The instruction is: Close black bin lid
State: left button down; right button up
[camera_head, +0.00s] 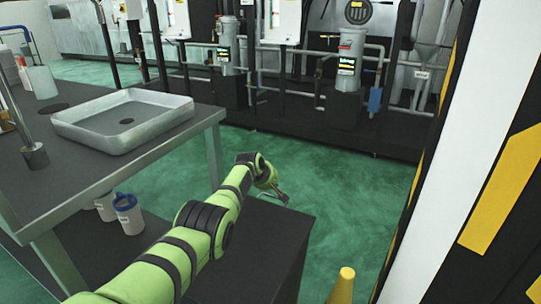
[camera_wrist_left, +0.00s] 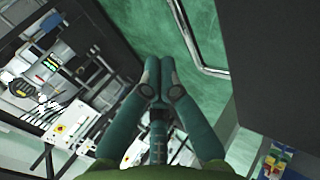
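A large dark box (camera_head: 265,240) with a flat top, which looks like the black bin, stands at the bottom middle of the head view, partly hidden under my left arm. I cannot make out a separate lid. My left gripper (camera_head: 274,190) is small at the arm's end, over or just beyond the box's far edge. In the left wrist view its fingers (camera_wrist_left: 158,78) converge and look shut, with nothing visible between them. A dark flat panel (camera_wrist_left: 275,70) fills the right of that view, perhaps part of the bin. My right gripper is not in view.
A metal table (camera_head: 150,150) with a shallow tray (camera_head: 125,118) stands at left, with white-blue containers (camera_head: 129,213) below. Green floor (camera_head: 330,170) is clear beyond the box. A bent metal bar (camera_wrist_left: 204,62) is near the fingers.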

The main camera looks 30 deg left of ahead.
pick_arm(q)
notch_tip(320, 180, up, 11)
jog(key=s+p, duration=0.2)
jog(key=p, duration=0.4)
jog(key=shift+d+f, duration=0.15)
jog(key=shift+f, duration=0.05)
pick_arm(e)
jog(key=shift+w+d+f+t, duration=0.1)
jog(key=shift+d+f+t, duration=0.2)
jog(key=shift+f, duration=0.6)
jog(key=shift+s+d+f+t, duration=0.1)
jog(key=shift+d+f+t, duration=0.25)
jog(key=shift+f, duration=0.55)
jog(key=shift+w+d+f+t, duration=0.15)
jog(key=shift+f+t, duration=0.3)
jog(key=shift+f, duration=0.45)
